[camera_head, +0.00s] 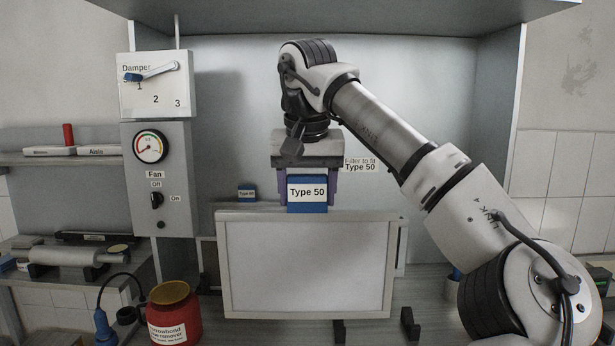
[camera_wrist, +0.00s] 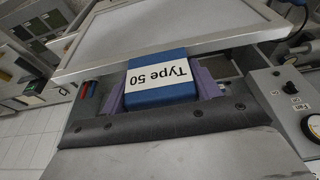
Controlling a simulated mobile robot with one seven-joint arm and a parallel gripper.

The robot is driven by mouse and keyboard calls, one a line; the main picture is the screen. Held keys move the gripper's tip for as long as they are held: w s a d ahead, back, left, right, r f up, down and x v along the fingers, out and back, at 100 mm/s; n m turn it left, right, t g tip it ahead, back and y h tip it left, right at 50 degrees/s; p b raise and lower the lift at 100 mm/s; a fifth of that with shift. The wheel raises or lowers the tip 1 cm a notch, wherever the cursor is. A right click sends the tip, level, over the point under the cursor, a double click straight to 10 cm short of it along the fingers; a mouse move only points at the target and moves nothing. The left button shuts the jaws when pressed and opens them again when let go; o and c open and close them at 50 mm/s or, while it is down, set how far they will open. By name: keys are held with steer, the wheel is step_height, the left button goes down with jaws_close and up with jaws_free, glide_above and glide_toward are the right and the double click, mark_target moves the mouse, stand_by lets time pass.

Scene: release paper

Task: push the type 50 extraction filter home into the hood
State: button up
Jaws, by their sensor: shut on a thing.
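A blue block labelled "Type 50" (camera_head: 307,193) is between the purple fingers of my gripper (camera_head: 308,186). It also shows in the wrist view (camera_wrist: 158,78), with a finger on each side. My gripper is shut on this block and points down. The block is upright at the top edge of a large pale framed panel (camera_head: 305,268). The panel stands in the front of the hood (camera_head: 430,110). I cannot tell whether block and panel are one piece. A sign reading "Filter to fit Type 50" (camera_head: 360,166) is partly hidden behind my gripper.
The damper plate (camera_head: 155,98) and fan gauge (camera_head: 150,146) are on the left post. A red jar (camera_head: 174,308) stands front left. Dark brackets (camera_head: 410,323) stand front right.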

step_height(320, 180, down, 72)
steer(key=shift+r, duration=0.15)
